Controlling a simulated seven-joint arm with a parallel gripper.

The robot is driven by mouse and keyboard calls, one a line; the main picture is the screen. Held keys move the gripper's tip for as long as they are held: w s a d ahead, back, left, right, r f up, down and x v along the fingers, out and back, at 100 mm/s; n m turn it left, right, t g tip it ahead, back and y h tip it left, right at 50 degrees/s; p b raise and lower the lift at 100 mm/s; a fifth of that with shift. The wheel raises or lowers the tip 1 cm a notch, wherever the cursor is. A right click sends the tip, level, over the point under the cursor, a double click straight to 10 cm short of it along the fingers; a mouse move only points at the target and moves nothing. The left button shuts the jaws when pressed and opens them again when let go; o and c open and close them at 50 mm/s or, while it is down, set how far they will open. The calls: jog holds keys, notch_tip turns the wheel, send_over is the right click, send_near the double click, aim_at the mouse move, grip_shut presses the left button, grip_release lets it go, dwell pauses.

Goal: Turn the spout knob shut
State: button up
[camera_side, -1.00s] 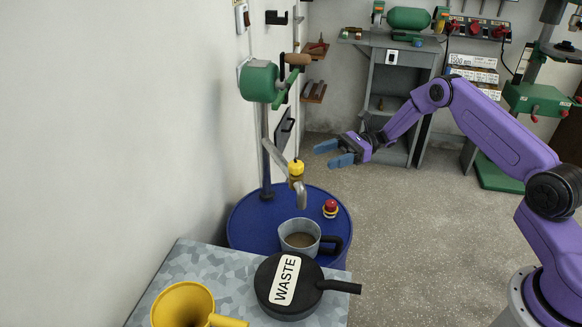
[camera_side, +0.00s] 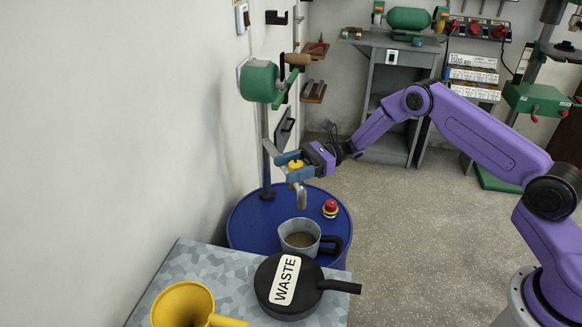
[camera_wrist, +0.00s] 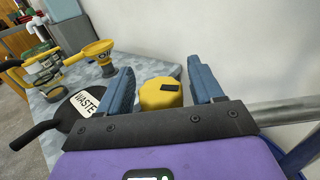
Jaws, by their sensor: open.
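The yellow spout knob (camera_side: 295,165) sits on top of the metal spout (camera_side: 301,195), above the blue drum. In the wrist view the knob (camera_wrist: 161,94) shows between the two blue fingers, with a dark mark on its top. My gripper (camera_side: 288,163) is open, with one finger on each side of the knob. In the wrist view my gripper (camera_wrist: 162,92) shows a gap between the knob and each finger. A grey jug (camera_side: 299,236) holding brownish liquid stands below the spout on the blue drum (camera_side: 240,222).
A black lidded pan labelled WASTE (camera_side: 290,285) and a yellow funnel (camera_side: 183,304) stand on the grey patterned table (camera_side: 190,262) in front. A red button (camera_side: 330,207) sits on the drum. A green hand-crank pump (camera_side: 259,81) is above the spout, near the wall.

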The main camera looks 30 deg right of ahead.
jog(key=c, duration=1)
jog(key=shift+o, duration=0.2)
jog(key=shift+d+m+t, duration=0.1)
jog(key=shift+m+t, duration=0.3)
jog(key=shift+t, duration=0.1)
jog(key=m+t+h, duration=0.1)
jog(key=t, duration=0.1)
jog(key=m+t+h, duration=0.1)
jog(key=m+t, duration=0.1)
jog(key=t, duration=0.1)
jog(key=m+t+h, duration=0.1)
jog(key=m+t, duration=0.1)
jog(key=shift+w+t, duration=0.3)
jog(key=shift+t, duration=0.1)
jog(key=shift+w+d+m+t+h, duration=0.1)
jog(key=shift+d+m+t+h, duration=0.05)
jog(key=shift+m+t+h, duration=1.05)
jog(key=shift+w+d+m+t+h, duration=0.1)
jog(key=shift+d+m+t+h, duration=0.05)
jog(key=shift+m+t+h, duration=1.05)
jog(key=o, duration=1)
jog(key=shift+c, duration=0.2)
